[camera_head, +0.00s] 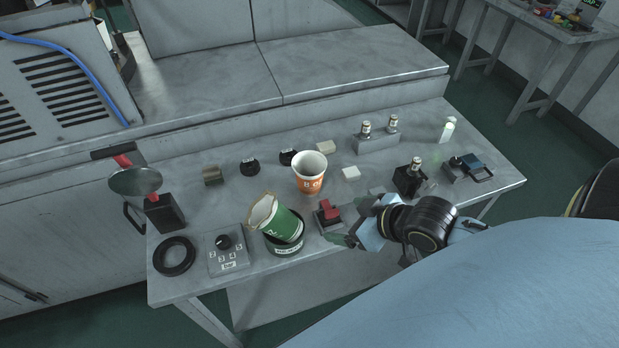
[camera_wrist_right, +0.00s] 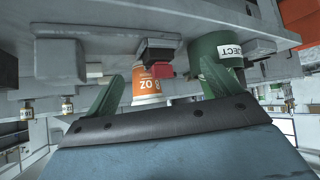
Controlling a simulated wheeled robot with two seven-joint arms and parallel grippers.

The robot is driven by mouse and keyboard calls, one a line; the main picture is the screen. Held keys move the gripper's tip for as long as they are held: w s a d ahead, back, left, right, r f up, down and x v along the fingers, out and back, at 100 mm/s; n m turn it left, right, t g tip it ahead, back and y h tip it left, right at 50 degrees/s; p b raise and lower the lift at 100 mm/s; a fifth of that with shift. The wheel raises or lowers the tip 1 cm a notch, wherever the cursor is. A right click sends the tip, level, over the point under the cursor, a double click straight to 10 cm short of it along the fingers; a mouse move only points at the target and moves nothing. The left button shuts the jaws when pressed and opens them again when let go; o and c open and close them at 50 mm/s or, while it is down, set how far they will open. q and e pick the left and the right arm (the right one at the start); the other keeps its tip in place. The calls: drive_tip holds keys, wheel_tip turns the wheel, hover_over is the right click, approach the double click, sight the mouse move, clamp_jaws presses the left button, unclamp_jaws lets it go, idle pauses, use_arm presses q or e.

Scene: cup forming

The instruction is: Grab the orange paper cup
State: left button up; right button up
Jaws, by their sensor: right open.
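The orange paper cup (camera_head: 310,174) has a white upper band and stands upright near the middle of the grey table. It also shows upside down in the right wrist view (camera_wrist_right: 150,84), ahead of the fingers and partly hidden by a red switch. My right gripper (camera_head: 345,225) is open and empty at the table's front, to the right of and nearer than the cup, not touching it. Its two green fingers show apart in the right wrist view (camera_wrist_right: 168,90). My left gripper does not show.
A red switch (camera_head: 330,212) lies between my right gripper and the cup. A green cup (camera_head: 283,226) leans in a dark labelled holder (camera_head: 286,247) at the left. A dial box (camera_head: 228,254), black ring (camera_head: 174,256) and black valve block (camera_head: 409,180) stand around. Small blocks sit behind.

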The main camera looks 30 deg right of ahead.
drive_tip(key=w+d+r+t+y, duration=0.2)
drive_tip(key=w+d+r+t, duration=0.1)
drive_tip(key=w+d+r, duration=0.2)
drive_tip(key=b, duration=0.1)
approach(300, 170)
drive_tip(key=shift+w, duration=0.45)
drive_tip(key=shift+a+b+x, duration=0.2)
drive_tip(key=shift+b+x, duration=0.3)
drive_tip(key=shift+x, duration=2.5)
drive_tip(key=shift+s, duration=0.15)
drive_tip(key=shift+c, duration=0.3)
drive_tip(key=c, duration=1)
